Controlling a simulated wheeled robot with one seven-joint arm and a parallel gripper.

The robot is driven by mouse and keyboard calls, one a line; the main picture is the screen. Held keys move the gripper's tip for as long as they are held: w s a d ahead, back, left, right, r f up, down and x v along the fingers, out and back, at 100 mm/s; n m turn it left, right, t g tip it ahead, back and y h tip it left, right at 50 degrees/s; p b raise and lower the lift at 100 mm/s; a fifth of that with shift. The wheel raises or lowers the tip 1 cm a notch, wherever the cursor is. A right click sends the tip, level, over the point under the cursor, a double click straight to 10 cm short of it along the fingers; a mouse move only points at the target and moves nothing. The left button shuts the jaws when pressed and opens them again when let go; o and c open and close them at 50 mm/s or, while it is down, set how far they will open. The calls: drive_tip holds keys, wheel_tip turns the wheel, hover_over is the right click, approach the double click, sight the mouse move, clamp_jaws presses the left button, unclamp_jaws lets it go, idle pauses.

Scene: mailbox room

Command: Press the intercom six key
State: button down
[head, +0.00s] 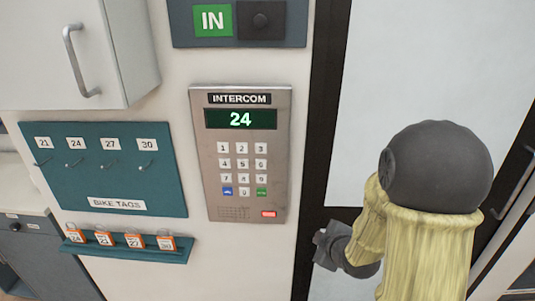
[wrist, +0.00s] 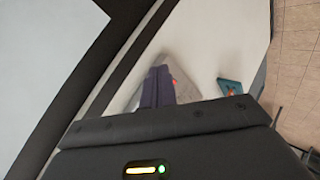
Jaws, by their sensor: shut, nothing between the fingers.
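The intercom (head: 283,150) is a grey metal panel on the white wall. Its green display (head: 240,119) reads 24. The six key (head: 260,163) is a small white key at the right of the second key row. My gripper (head: 320,247) is shut and empty, to the lower right of the panel, apart from the keys in the picture. In the wrist view, the dark shut fingers (wrist: 157,86) point toward the grey intercom (wrist: 185,72) and cover part of it; the six key cannot be made out there.
A teal bike tag board (head: 110,185) with hooks is left of the intercom, above a ledge (head: 130,247) with several orange tags. A dark door frame (head: 325,110) stands right of the intercom. A cabinet (head: 70,50) is upper left.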

drive_tip(key=a+r+n+t+y+p, duration=0.1)
drive_tip(key=a+r+n+y+p, duration=0.2)
drive_tip(key=r+n, duration=0.3)
drive_tip(key=a+r+n+t+y+p, duration=0.2)
drive_tip(key=a+r+n+y+p, duration=0.2)
drive_tip(key=r+n+y+p, duration=0.2)
drive_tip(key=shift+w+a+r+n+y, duration=0.15)
drive_tip(key=shift+a+r+n+y, duration=0.2)
drive_tip(key=shift+r, duration=0.6)
drive_tip(key=p, duration=0.9)
approach(258, 165)
drive_tip(key=x, duration=0.5)
drive_tip(key=shift+a+r, duration=0.2)
drive_tip(key=shift+a, duration=0.15)
drive_tip(key=shift+w+f+p, duration=0.15)
drive_tip(key=shift+w+p, duration=0.15)
drive_tip(key=shift+p, duration=0.05)
